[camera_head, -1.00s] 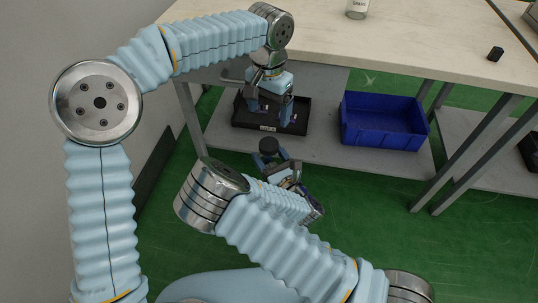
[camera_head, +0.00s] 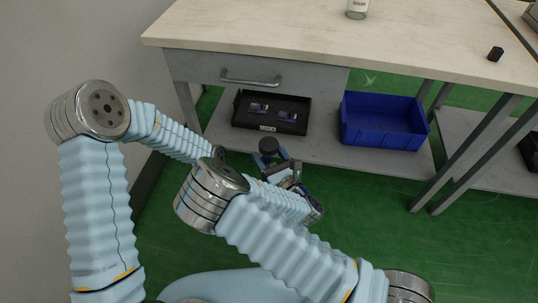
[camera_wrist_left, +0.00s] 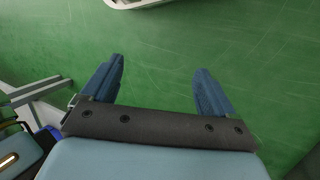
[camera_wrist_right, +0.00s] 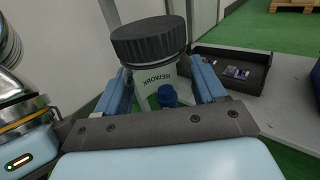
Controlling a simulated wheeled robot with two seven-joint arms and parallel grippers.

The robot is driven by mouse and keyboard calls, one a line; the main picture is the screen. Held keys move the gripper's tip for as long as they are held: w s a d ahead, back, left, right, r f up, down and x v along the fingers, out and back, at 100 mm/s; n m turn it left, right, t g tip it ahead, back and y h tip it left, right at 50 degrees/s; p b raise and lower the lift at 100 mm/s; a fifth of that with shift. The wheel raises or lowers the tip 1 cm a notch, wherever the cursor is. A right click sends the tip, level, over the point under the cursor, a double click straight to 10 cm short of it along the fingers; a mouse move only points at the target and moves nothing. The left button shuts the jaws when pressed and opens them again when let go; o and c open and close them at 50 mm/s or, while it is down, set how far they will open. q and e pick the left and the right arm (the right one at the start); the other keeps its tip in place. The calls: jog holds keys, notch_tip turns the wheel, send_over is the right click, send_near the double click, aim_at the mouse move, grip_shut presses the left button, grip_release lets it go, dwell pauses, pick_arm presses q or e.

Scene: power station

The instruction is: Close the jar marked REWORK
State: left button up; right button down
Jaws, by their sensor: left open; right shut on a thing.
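The jar marked REWORK (camera_wrist_right: 158,76) is in my right gripper (camera_wrist_right: 166,92), held between its two fingers, tilted in the right wrist view. A black ribbed lid (camera_wrist_right: 148,40) sits on the jar's mouth; how tightly I cannot tell. A small blue thing (camera_wrist_right: 167,95) shows at the jar's lower part. In the head view the black lid (camera_head: 268,145) shows above my right gripper (camera_head: 278,168), in front of the workbench. My left gripper (camera_wrist_left: 158,88) is open and empty over the green floor; in the head view it is hidden behind my right arm.
The workbench (camera_head: 300,35) has a closed drawer (camera_head: 255,80). On its lower shelf are a black tray (camera_head: 268,128) with small parts and a blue bin (camera_head: 383,120).

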pick_arm(q)
jog(key=s+a+f+n+t, duration=0.4)
jog(key=s+a+f+n, duration=0.2)
jog(key=s, duration=0.2)
jog(key=shift+s+f+h, duration=0.15)
jog(key=shift+f+h, duration=0.15)
jog(key=shift+f, duration=0.05)
jog(key=shift+a, duration=0.1)
